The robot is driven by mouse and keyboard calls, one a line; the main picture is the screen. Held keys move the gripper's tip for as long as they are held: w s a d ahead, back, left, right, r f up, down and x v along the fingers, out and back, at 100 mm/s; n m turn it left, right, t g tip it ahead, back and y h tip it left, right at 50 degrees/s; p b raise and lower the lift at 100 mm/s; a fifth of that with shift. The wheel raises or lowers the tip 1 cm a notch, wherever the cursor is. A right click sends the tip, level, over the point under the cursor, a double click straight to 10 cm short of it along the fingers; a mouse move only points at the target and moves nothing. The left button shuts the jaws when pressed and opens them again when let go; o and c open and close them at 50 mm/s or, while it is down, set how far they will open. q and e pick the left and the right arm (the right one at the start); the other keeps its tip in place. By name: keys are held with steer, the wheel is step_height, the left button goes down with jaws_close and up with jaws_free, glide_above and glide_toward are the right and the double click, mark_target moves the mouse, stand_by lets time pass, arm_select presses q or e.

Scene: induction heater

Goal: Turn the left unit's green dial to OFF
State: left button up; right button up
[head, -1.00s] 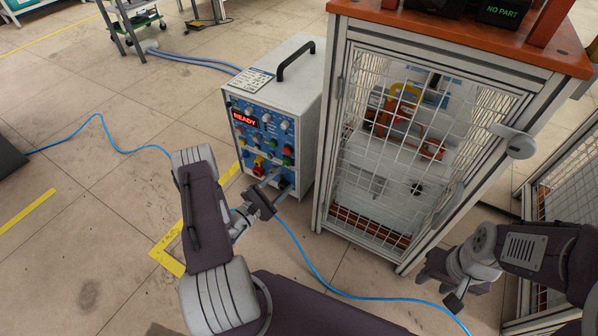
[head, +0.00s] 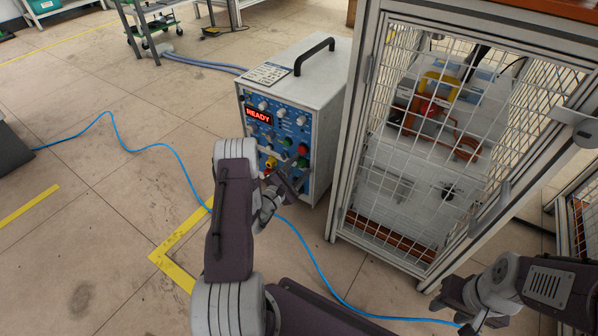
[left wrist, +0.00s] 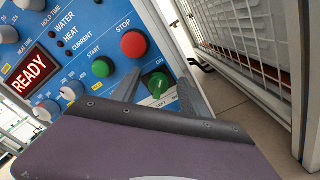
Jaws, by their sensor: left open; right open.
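The left unit (head: 318,84) is a grey box with a blue front panel and a red READY display (head: 258,116). Its green dial (head: 303,163) is low on the panel's right side, below the red STOP button (left wrist: 134,44). My right gripper (head: 455,313) is open and empty at the lower right.
A mesh-walled cabinet (head: 340,190) stands close on the unit's right. The green START button (left wrist: 103,67) is near the left finger. A blue cable (head: 310,255) runs across the floor. Floor left of the unit is mostly clear.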

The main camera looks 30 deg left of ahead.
arm_select(q)
jaws_close()
steer(key=n+p, duration=0.3)
steer(key=shift+a+r, duration=0.1)
steer(key=shift+r, duration=0.2)
steer(key=n+p, duration=0.1)
steer(key=n, duration=0.1)
steer(key=n+p, duration=0.2)
steer(key=n, duration=0.1)
steer(key=shift+a+n+p, duration=0.2)
steer(key=shift+n+p, duration=0.1)
steer(key=n+p, duration=0.1)
steer(key=n, duration=0.3)
steer(key=shift+a+f+p, duration=0.1)
steer(key=shift+a+p, duration=0.05)
steer(key=shift+p, duration=0.25)
steer(key=n, duration=0.2)
steer(key=n+p, duration=0.1)
steer(key=n, duration=0.2)
steer(key=shift+a+f, duration=0.15)
steer(key=shift+f, duration=0.05)
steer(key=shift+n, duration=0.3)
